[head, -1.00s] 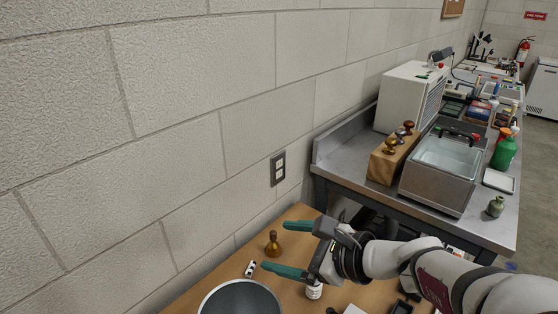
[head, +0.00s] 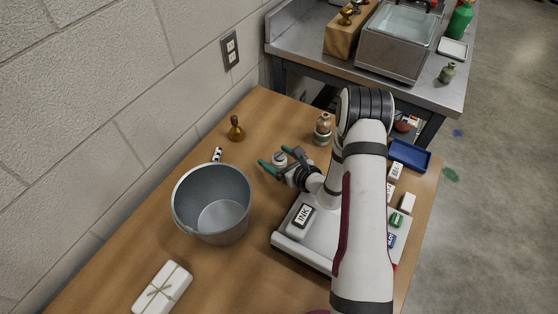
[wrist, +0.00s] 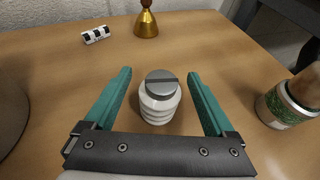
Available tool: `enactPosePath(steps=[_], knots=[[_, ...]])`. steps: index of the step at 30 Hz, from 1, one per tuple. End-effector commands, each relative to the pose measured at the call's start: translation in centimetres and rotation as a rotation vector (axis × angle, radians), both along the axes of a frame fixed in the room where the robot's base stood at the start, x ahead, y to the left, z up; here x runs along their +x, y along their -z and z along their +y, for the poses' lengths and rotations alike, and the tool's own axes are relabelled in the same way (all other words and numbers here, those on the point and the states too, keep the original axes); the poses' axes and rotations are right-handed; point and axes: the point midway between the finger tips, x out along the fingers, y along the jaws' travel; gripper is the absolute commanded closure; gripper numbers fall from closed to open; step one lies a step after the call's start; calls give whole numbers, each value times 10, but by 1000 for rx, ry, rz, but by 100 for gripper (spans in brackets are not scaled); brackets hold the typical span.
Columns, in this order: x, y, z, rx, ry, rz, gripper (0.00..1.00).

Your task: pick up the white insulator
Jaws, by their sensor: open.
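The white insulator (wrist: 158,108) is a ribbed white body with a grey slotted metal cap. It stands upright on the wooden table, between the two green fingers of my gripper (wrist: 160,88) in the wrist view. The fingers are open, with a gap on each side of it. In the head view my gripper (head: 273,160) is low over the table, right of the bucket, and the insulator's grey top (head: 280,158) shows between the fingers. The insulator's lower part is hidden there by the gripper.
A grey metal bucket (head: 180,212) stands left of my gripper. A brass bell (head: 236,130) and a black-and-white scale marker (head: 217,155) lie farther back. A jar with a brown top (head: 323,130) stands to the right. A tied white package (head: 162,289) lies in front.

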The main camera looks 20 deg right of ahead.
Motion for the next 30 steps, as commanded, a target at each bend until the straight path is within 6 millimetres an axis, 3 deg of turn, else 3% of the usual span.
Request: enactPosePath(steps=[3,9,24,30], knots=[[12,5,5,0,-1,0,11],[13,6,5,1,0,0,11],[13,5,5,1,0,0,99],[13,5,5,1,0,0,100]])
